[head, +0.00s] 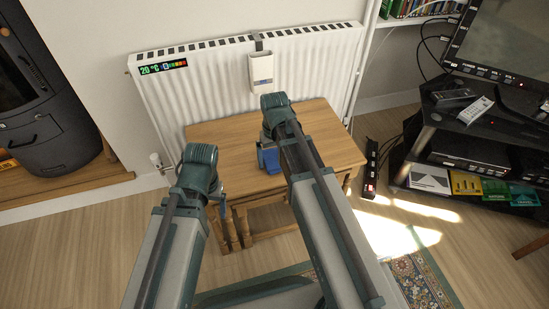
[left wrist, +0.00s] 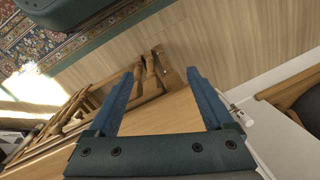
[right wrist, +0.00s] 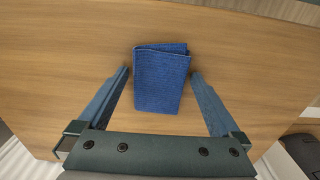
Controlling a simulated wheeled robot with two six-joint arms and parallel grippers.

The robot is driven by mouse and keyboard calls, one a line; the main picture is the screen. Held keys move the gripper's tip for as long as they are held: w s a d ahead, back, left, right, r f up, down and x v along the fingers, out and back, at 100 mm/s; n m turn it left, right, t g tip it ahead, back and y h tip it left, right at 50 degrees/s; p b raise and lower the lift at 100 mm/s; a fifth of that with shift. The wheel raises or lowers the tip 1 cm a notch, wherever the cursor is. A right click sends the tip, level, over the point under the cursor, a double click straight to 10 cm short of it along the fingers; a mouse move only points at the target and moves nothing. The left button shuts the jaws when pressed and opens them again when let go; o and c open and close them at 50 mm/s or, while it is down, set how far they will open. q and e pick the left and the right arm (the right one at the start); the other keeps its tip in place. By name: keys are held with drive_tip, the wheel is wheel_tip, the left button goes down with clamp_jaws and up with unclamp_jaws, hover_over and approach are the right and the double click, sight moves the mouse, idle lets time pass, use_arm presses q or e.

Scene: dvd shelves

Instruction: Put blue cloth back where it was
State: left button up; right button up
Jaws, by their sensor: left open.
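The blue cloth (right wrist: 162,88) lies folded on the wooden table (right wrist: 60,60), seen in the right wrist view. My right gripper (right wrist: 161,73) is open, with one finger on each side of the cloth and a gap to it on both sides. In the head view a blue patch shows at the end of my right arm over the table (head: 220,135); I cannot tell there which part is cloth and which is finger. My left gripper (left wrist: 163,73) is open and empty, near the table's left front edge.
A white radiator (head: 210,80) stands behind the table, with a white holder (head: 261,68) hanging on it. A dark stove (head: 40,100) is at left. A black TV stand (head: 470,125) and a power strip (head: 371,165) are at right. The table's left part is clear.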

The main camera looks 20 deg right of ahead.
sight(274, 160)
wheel_tip(274, 160, up, 12)
drive_tip(key=p, duration=1.2)
drive_tip(key=shift+r, duration=0.15)
wheel_tip(274, 160, down, 12)
drive_tip(key=b, duration=1.2)
drive_tip(key=shift+f, duration=0.3)
wheel_tip(274, 160, up, 5)
drive_tip(key=p, duration=0.4)
drive_tip(key=shift+p, duration=0.3)
drive_tip(key=s+a, duration=0.1)
drive_tip(key=a, duration=0.3)
drive_tip(key=s+a, duration=0.2)
drive_tip(key=a, duration=0.2)
drive_tip(key=s+a, duration=0.2)
drive_tip(key=a, duration=0.2)
drive_tip(key=shift+a+r, duration=0.15)
drive_tip(key=shift+a, duration=0.1)
idle(0.9)
